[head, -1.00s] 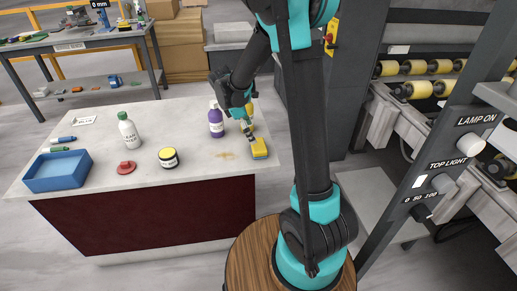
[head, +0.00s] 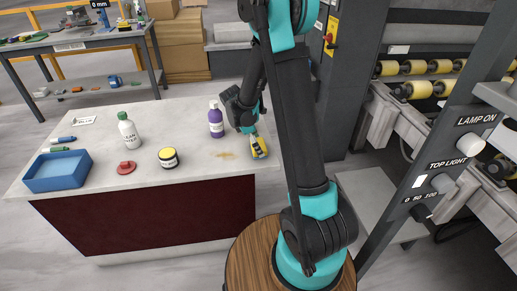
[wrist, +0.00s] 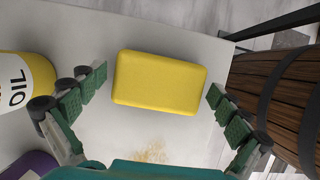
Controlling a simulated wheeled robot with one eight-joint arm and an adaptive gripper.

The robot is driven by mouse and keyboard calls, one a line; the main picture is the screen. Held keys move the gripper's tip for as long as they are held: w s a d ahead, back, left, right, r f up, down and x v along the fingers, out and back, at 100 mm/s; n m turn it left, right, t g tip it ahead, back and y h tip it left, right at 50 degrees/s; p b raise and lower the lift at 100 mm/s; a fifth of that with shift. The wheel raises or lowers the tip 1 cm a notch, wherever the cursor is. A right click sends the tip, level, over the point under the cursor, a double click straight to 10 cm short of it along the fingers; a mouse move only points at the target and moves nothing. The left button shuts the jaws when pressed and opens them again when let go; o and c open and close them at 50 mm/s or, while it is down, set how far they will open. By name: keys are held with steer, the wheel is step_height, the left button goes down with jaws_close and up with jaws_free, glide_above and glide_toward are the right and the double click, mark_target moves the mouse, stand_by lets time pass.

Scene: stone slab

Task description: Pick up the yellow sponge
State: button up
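The yellow sponge (head: 259,148) lies on the pale stone slab near its right edge. In the wrist view the sponge (wrist: 160,81) is a rounded yellow block lying between my open fingers, with a gap on each side. My gripper (wrist: 156,99) is open and empty, with green ribbed pads left and right of the sponge. In the head view my gripper (head: 256,138) is directly over the sponge and hides part of it.
A brownish stain (wrist: 152,152) lies near the sponge. The slab's right edge is close.

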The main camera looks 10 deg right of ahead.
steer(key=c, duration=0.8)
steer(key=shift+c, duration=0.2)
steer(key=shift+r, duration=0.1)
step_height(320, 180, up, 20)
